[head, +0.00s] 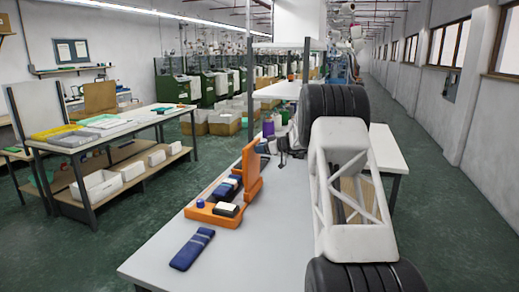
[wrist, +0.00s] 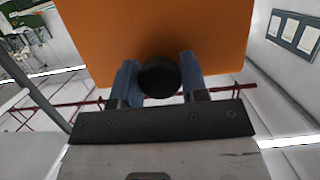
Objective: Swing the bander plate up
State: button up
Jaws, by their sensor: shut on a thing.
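The orange bander plate (head: 252,170) stands steeply up, close to upright, at the back end of its orange base (head: 213,217) on the table. In the wrist view the plate (wrist: 105,35) fills the upper middle. A round black knob (wrist: 159,77) stands out from its face. My gripper (wrist: 158,78) has its two blue fingers on either side of the knob and is shut on it. In the head view my gripper is small and dark behind the plate, and its fingers cannot be made out.
Dark blue folded pieces, one with a white top (head: 226,209), and a blue knob (head: 200,203) are at the base. A folded navy textile (head: 192,249) lies on the grey table (head: 262,262) in front. A purple cone (head: 268,128) stands behind. The table's front is mostly clear.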

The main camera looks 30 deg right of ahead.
jog(key=shift+s+d+f+t+y, duration=0.5)
jog(key=shift+s+d+f, duration=0.15)
jog(key=shift+s+d, duration=0.25)
jog(key=o, duration=0.8)
jog(key=shift+c, duration=0.2)
jog(key=shift+r, duration=0.1)
jog(key=s+d+r, duration=0.4)
jog(key=shift+s+d+r, duration=0.1)
dwell(0.4)
jog(key=shift+r, duration=2.95)
